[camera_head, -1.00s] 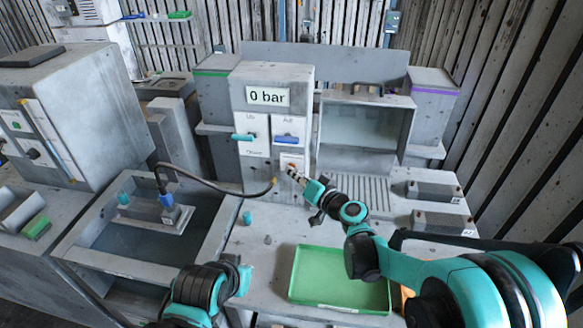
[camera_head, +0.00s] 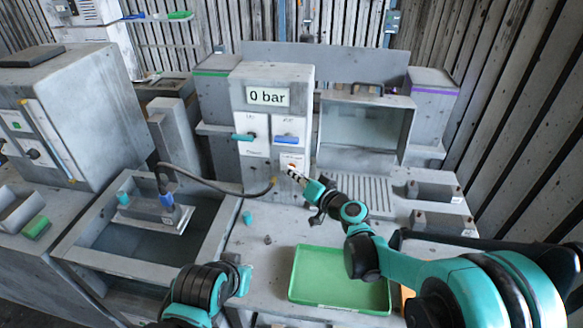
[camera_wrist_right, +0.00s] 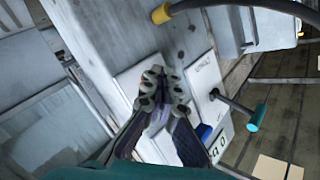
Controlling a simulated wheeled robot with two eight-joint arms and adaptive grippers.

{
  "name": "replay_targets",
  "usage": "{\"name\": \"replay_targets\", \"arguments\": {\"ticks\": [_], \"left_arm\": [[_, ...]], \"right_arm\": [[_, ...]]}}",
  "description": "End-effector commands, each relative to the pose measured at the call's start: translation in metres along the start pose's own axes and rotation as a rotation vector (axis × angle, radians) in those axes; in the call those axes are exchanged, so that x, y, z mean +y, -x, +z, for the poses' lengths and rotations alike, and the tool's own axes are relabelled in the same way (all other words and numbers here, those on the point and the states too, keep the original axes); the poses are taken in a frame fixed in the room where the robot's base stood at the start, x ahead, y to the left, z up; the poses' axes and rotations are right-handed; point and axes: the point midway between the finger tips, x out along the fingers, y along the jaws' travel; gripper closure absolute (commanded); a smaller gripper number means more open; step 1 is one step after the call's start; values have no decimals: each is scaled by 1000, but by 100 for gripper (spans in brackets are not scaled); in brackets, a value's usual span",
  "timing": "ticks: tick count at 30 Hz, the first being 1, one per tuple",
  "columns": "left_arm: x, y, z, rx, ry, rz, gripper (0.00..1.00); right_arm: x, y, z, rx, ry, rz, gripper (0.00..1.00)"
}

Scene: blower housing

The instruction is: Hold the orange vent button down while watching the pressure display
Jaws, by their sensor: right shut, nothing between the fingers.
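The pressure display (camera_head: 268,96) on the grey housing reads "0 bar". It shows partly, tilted, at the lower edge of the right wrist view (camera_wrist_right: 221,146). My right gripper (camera_head: 292,172) is shut and empty. Its fingertips are at the small white plate (camera_head: 293,159) low on the housing front. The fingertips cover most of the orange vent button there, and I cannot tell if it is pressed in. In the right wrist view the closed fingers (camera_wrist_right: 158,82) point at the white panel and hide the button. Part of my left arm shows at the bottom, without its fingers.
A teal lever (camera_head: 244,137) and a blue handle (camera_head: 286,140) sit above the plate. A dark hose (camera_head: 215,188) curves to the housing from the left. A green tray (camera_head: 340,280) lies in front. A sunken basin (camera_head: 130,238) is at left.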

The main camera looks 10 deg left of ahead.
Motion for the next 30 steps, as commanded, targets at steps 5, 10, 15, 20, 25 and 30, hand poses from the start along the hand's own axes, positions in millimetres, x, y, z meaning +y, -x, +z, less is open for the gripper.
{"name": "replay_targets", "arguments": {"ticks": [5,10,15,20,25,30], "left_arm": [[0,0,0,0,0,0,100],[0,-1,0,0,0,0,100],[0,-1,1,0,0,0,100],[0,-1,1,0,0,0,100],[0,-1,1,0,0,0,100],[0,-1,1,0,0,0,100]], "right_arm": [[-1,1,1,0,0,0,100],[-5,7,5,0,0,0,100],[-8,11,8,0,0,0,100],[-8,11,8,0,0,0,100],[-9,12,9,0,0,0,100],[-15,20,15,0,0,0,100]]}}
